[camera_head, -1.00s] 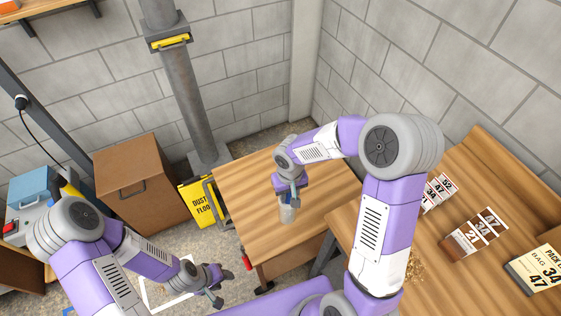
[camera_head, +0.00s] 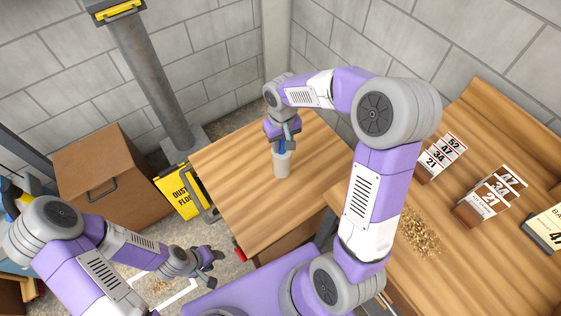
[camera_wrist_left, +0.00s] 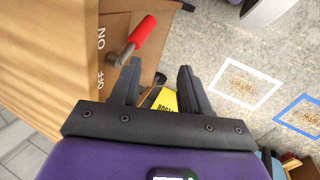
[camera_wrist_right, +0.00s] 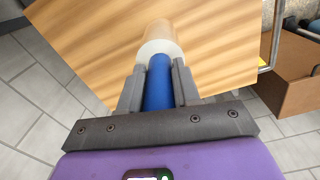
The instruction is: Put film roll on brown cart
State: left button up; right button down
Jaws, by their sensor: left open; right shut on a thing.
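The film roll (camera_head: 283,164) is a pale, whitish cylinder with a blue core or handle (camera_wrist_right: 158,84) at its upper end. My right gripper (camera_head: 282,144) is shut on the blue part and holds the roll roughly upright over the wooden top of the brown cart (camera_head: 235,170). I cannot tell whether the roll's lower end touches the top. In the right wrist view the roll (camera_wrist_right: 160,42) points away from the fingers over the wood. My left gripper (camera_head: 214,266) is open and empty, low beside the cart. The cart's red lever (camera_wrist_left: 142,35) shows near its fingers.
A brown box with a handle (camera_head: 105,180) and a yellow floor sign (camera_head: 180,192) stand left of the cart. A workbench (camera_head: 455,210) with number cards (camera_head: 492,197) and a grain pile (camera_head: 420,232) is at right. The cart top around the roll is clear.

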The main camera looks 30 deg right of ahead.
aim_at(282, 155)
notch_tip(282, 155, down, 7)
jog(key=shift+w+f+b, duration=0.1)
jog(key=shift+b, duration=0.8)
jog(key=shift+f, duration=0.1)
jog(key=c, duration=0.8)
grip_release()
